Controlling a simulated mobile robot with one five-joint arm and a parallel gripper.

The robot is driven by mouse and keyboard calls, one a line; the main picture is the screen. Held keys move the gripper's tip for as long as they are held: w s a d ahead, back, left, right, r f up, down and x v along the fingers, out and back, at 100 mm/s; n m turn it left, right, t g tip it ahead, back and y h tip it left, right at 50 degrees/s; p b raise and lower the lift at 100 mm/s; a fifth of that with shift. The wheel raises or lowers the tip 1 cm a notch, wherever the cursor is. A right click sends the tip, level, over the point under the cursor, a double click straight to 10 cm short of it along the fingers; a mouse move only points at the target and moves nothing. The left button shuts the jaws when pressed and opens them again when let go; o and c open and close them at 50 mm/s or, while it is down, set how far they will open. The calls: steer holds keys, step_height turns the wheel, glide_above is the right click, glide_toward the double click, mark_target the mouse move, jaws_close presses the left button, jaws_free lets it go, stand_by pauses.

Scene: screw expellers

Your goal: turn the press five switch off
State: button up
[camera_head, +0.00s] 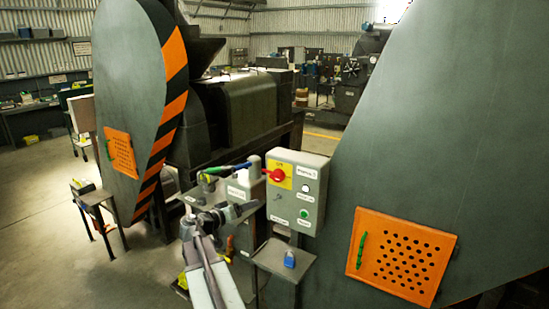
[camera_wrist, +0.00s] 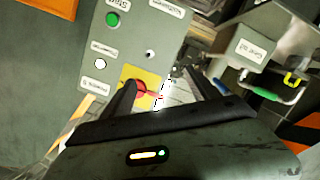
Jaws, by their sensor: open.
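The grey control box (camera_head: 298,205) stands between the presses. It bears a red rotary switch (camera_head: 277,175) on a yellow plate, with a white and a green button beside it. The label near its top is too small to read surely. My gripper (camera_head: 240,209) is in front and left of the box in the head view. In the wrist view, which looks upside down, my gripper (camera_wrist: 163,80) is open. The red switch (camera_wrist: 138,90) shows just beside the left finger, partly hidden by it. I cannot tell whether they touch, nor read the switch position.
A small stand with a blue padlock (camera_head: 289,259) is below the box. A large grey guard with an orange perforated panel (camera_head: 400,256) fills the right. Another guard (camera_head: 130,90) stands left. A labelled box (camera_wrist: 247,47) with green and yellow handles is beside the control box.

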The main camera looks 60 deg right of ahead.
mark_target(274, 177)
steer(key=shift+s+d+r+m+h+p, duration=0.15)
steer(key=shift+s+d+r+h, duration=0.4)
steer(key=shift+d+r, duration=1.2)
steer(key=shift+s+d+r+m+h+p, duration=0.2)
steer(key=shift+s+d+r, duration=0.45)
steer(key=shift+d, duration=2.05)
steer(key=shift+s+d+r+m+h+p, duration=0.1)
steer(key=shift+s+d+r+h, duration=0.8)
steer(key=shift+d, duration=1.35)
